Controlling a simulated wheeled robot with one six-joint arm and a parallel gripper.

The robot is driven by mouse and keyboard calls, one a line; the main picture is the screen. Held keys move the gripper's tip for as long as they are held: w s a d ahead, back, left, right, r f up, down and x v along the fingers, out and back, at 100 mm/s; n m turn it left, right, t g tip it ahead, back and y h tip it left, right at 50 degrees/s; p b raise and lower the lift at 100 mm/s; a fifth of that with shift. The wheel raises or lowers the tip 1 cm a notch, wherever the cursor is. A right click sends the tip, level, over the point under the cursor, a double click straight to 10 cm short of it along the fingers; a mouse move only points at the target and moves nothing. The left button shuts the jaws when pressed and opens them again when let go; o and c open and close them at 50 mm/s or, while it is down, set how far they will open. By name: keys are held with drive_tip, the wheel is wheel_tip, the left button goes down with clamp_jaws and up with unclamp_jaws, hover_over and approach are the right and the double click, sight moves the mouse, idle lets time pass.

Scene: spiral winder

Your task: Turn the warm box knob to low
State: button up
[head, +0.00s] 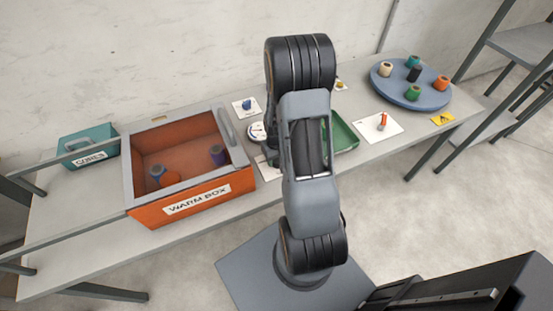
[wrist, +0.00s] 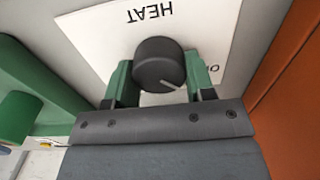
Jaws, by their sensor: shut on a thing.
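The warm box (head: 190,204) is an orange open-topped box with a grey rim on the bench, in the head view. In the wrist view the dark round knob (wrist: 158,60) sits on a white card (wrist: 215,30) marked HEAT, which reads upside down. A second label on the card is partly hidden. The knob's pale pointer line slants to the lower right, near that label. My gripper (wrist: 160,88) has its green fingers on either side of the knob and is shut on it. In the head view my arm hides the knob and the fingers.
The orange wall (wrist: 285,70) of the warm box is close on the right in the wrist view, and a green tray (wrist: 40,95) is on the left. A blue round turntable (head: 440,101) with several spools stands at the back right. A teal cores bin (head: 88,147) stands at the left.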

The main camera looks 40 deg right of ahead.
drive_tip(key=m+b, duration=0.1)
drive_tip(key=m, duration=0.3)
drive_tip(key=shift+d+m, duration=0.1)
drive_tip(key=shift+m, duration=0.2)
drive_tip(key=shift+s+m+b, duration=0.1)
drive_tip(key=shift+m+b, duration=0.35)
drive_tip(key=shift+m, duration=1.75)
drive_tip(key=o, duration=0.9)
wheel_tip(320, 180, up, 14)
drive_tip(key=shift+f+p, duration=0.1)
drive_tip(key=shift+p, duration=0.35)
